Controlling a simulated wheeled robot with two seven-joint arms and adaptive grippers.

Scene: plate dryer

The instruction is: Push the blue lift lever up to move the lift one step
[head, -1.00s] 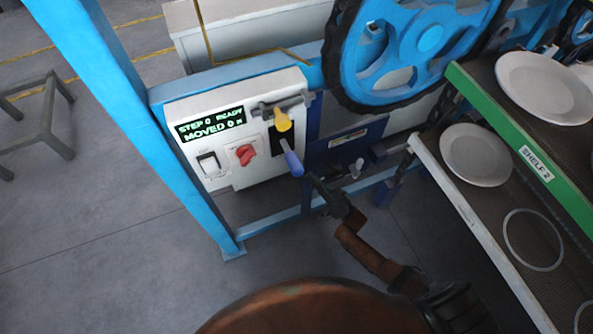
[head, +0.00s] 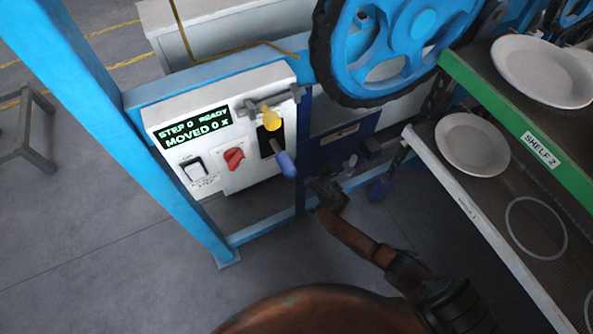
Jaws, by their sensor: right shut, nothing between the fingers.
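The blue lift lever (head: 286,164) sticks out of a dark slot in the white control panel (head: 260,87), its handle slanting down. A display (head: 196,127) on the panel reads STEP 0 READY, MOVED 0 x. My right gripper (head: 317,186) is shut and empty, just right of and a little below the lever tip in the picture; a small gap shows between them. My left gripper is not in view.
A blue wheel (head: 418,28) turns up behind at the right. Shelves with plates (head: 471,146) stand on the right. Grey floor lies open at lower left.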

